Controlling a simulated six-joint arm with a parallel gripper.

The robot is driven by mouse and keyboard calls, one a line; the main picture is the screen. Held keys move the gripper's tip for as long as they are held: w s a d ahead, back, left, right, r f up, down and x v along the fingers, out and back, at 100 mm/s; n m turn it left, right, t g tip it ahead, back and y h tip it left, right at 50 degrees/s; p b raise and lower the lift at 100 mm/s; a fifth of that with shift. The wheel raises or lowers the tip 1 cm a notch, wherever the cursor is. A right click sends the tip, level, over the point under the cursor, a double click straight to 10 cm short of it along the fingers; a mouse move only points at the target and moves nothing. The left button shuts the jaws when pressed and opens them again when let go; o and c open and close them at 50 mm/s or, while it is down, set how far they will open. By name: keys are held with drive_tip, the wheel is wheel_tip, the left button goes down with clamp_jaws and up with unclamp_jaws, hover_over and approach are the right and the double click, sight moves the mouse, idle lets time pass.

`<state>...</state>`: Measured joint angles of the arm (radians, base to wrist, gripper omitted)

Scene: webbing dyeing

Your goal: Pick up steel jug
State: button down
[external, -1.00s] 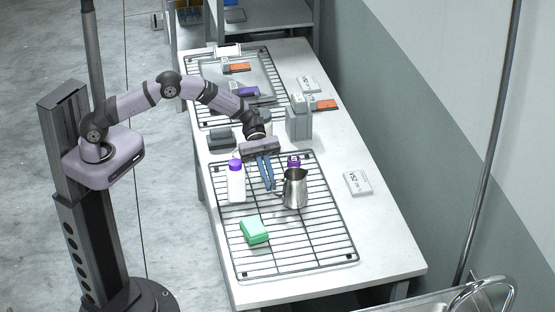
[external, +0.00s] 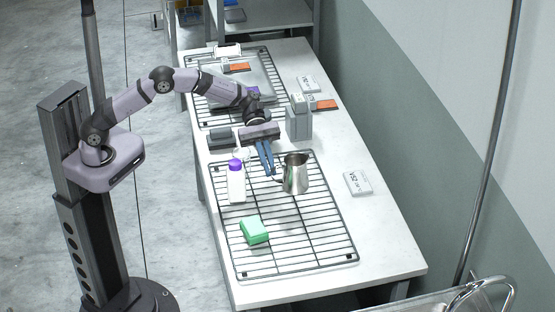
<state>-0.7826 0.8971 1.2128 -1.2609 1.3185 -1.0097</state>
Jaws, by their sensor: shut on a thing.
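The steel jug (external: 296,175) is upright, shiny and open at the top, on or just above the right part of the near wire rack (external: 300,262). Its handle is on its left side. My gripper (external: 269,172) points down beside that handle, with its blue fingers shut on the jug's handle. The exact contact is small and hard to see. Whether the jug's base touches the rack cannot be told.
A white bottle with a purple cap (external: 236,182) stands close left of my gripper. A green sponge (external: 254,230) lies on the rack in front. A label card (external: 357,183) lies to the right.

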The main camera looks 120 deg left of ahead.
drive_tip(key=shift+r+b, duration=0.35)
drive_tip(key=shift+r, duration=1.75)
